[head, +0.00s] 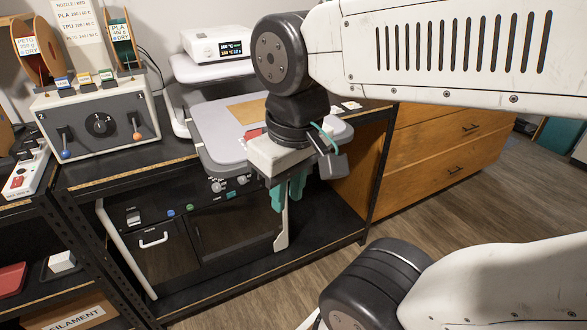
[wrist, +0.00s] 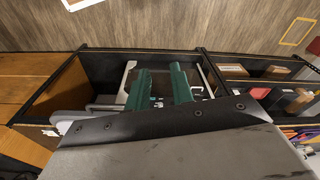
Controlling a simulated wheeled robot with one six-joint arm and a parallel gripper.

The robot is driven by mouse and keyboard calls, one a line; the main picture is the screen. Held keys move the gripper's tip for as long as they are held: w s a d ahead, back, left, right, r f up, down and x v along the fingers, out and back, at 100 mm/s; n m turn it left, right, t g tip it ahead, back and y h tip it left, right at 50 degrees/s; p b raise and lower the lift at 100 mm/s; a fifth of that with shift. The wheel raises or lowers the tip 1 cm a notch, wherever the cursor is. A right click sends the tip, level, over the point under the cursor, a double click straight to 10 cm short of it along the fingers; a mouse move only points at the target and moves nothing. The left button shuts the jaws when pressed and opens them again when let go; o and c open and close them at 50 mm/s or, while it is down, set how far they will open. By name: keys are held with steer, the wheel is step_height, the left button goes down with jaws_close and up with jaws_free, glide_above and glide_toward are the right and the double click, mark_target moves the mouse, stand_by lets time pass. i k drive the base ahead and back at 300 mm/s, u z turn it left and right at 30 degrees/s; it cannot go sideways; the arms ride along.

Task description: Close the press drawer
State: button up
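The press is a grey machine with a white display box (head: 213,45) at the back of the black workbench. Its grey drawer (head: 215,142) sticks out forward from under the upper part and over the bench's front edge. A brown sheet and a small red thing lie on it. My gripper (head: 288,192) has teal fingers that point down in front of the drawer's right half, and my wrist hides part of it. In the wrist view the fingers of my gripper (wrist: 161,84) stand apart with nothing seen between them. I cannot tell whether they touch the drawer.
A white-framed cabinet with a handle (head: 154,240) stands on the shelf below the drawer. A control box (head: 100,122) and filament spools are at left. Wooden drawers (head: 452,138) stand at right. The wooden floor in front is clear apart from my arm above it.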

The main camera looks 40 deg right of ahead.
mark_target(216, 135)
steer(key=u, duration=2.4)
steer(key=k, duration=1.2)
steer(key=z, duration=2.25)
